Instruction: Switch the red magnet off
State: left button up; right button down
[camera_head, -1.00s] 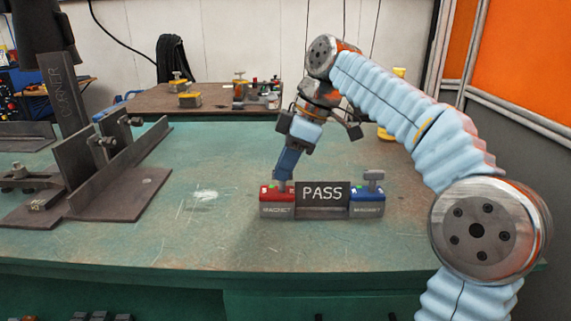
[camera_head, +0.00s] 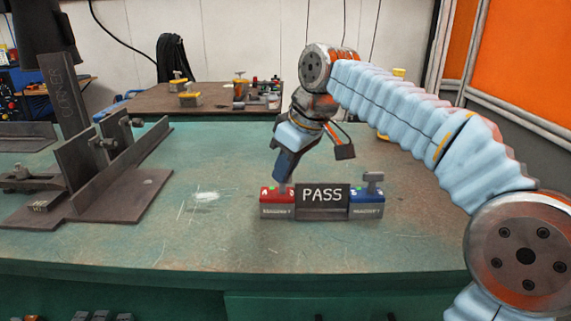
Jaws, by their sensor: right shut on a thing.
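The red magnet (camera_head: 276,203) sits on the green bench, a red-topped block with a grey front at the left end of a dark plate marked PASS (camera_head: 322,196). My right gripper (camera_head: 281,181) comes down on it from above and is shut on its knob, which the fingers hide. My left gripper is not in view.
A steel corner fixture (camera_head: 110,165) with upright plates and clamps stands on the left of the bench (camera_head: 200,245). A brown table (camera_head: 215,99) behind carries several more magnets. The bench front is clear.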

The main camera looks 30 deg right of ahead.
jog(key=m+h+p, duration=0.1)
jog(key=m, duration=0.2)
jog(key=m+h+p, duration=0.1)
jog(key=m, duration=0.2)
jog(key=shift+a+r+h, duration=0.1)
jog(key=shift+a+h, duration=0.1)
jog(key=shift+h, duration=0.1)
jog(key=m, duration=0.2)
jog(key=m+h+p, duration=0.1)
jog(key=m, duration=0.2)
jog(key=shift+h, duration=0.3)
jog(key=shift+m, duration=0.3)
jog(key=c, duration=1.2)
grip_release()
jog(key=shift+a, duration=0.1)
jog(key=v, duration=1.3)
jog(key=shift+r, duration=0.4)
jog(key=shift+w+a, duration=0.1)
